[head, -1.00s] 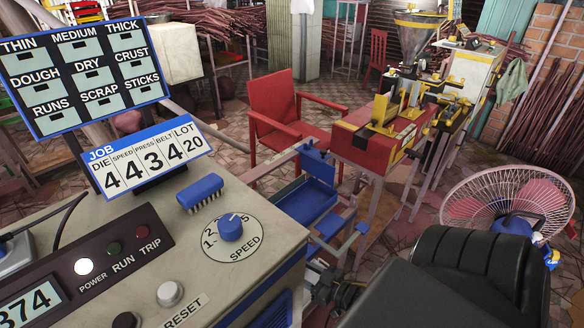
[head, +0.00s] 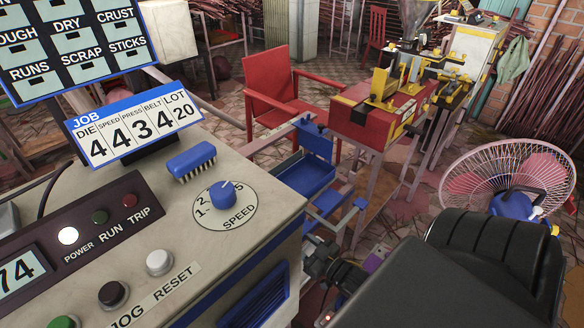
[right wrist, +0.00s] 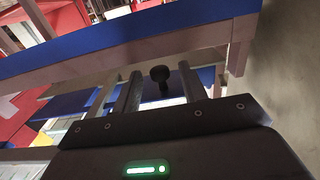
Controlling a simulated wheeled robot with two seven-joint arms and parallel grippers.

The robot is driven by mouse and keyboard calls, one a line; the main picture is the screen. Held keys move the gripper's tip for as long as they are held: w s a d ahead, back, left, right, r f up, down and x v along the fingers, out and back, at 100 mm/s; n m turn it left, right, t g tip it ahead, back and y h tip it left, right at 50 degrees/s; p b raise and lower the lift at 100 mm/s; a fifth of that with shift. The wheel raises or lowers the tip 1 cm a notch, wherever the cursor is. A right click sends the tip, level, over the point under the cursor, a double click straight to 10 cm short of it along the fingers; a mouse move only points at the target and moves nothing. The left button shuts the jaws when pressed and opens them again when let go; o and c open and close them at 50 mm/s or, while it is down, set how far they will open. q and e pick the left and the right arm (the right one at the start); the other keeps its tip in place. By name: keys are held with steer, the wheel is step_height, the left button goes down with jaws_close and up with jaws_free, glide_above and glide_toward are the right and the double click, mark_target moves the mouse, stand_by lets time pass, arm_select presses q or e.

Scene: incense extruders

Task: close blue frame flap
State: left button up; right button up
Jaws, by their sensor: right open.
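The blue frame stands beyond the console's right side in the head view, with a shallow blue tray (head: 305,176). A blue upright panel (head: 316,142), which looks like the flap, stands raised at its back. My right gripper (head: 338,268) is low, in front of the frame and beside the console, partly hidden by my dark arm. My left gripper is not in view.
The beige console (head: 240,170) with a brush (head: 191,158) and speed dial (head: 223,193) fills the left. A red chair (head: 285,95) and red-yellow extruder (head: 385,110) stand behind the frame. A caged fan (head: 510,180) stands at right.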

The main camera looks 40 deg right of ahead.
steer(key=shift+w+a, duration=0.2)
steer(key=shift+w, duration=1.8)
